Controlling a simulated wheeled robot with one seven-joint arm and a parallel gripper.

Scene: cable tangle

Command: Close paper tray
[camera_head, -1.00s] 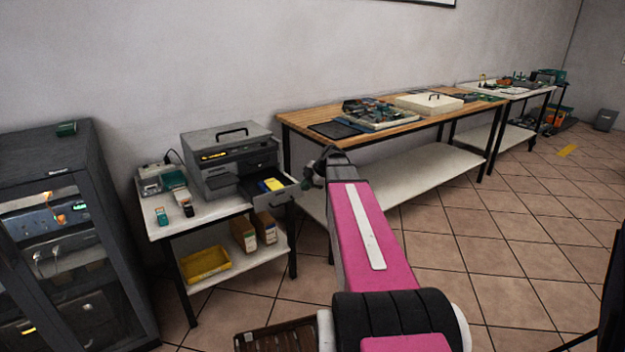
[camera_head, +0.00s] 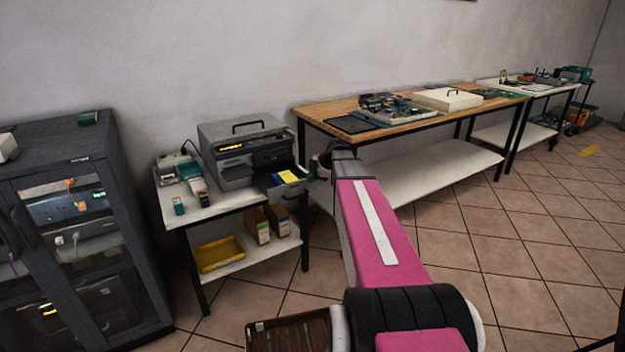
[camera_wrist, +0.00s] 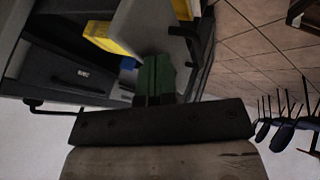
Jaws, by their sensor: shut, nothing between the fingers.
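The grey printer (camera_head: 245,150) stands on a small white table. Its paper tray (camera_head: 270,184) is partly pulled out at the front right, with a yellow item (camera_head: 288,176) inside. In the wrist view the light grey tray wall (camera_wrist: 143,28) and its dark handle (camera_wrist: 186,42) are close ahead, with the yellow item (camera_wrist: 100,32) beside the wall. My gripper (camera_wrist: 155,72) is shut and empty, its green fingertips at the tray wall; whether they touch it I cannot tell. In the head view the gripper is at the tray's outer end, mostly hidden by my arm.
A dark cabinet (camera_head: 75,220) stands left of the small table (camera_head: 215,208). A yellow bin (camera_head: 220,253) and boxes (camera_head: 257,226) sit on its lower shelf. A long wooden-topped table (camera_head: 400,130) is close on the right. Tiled floor lies open at right.

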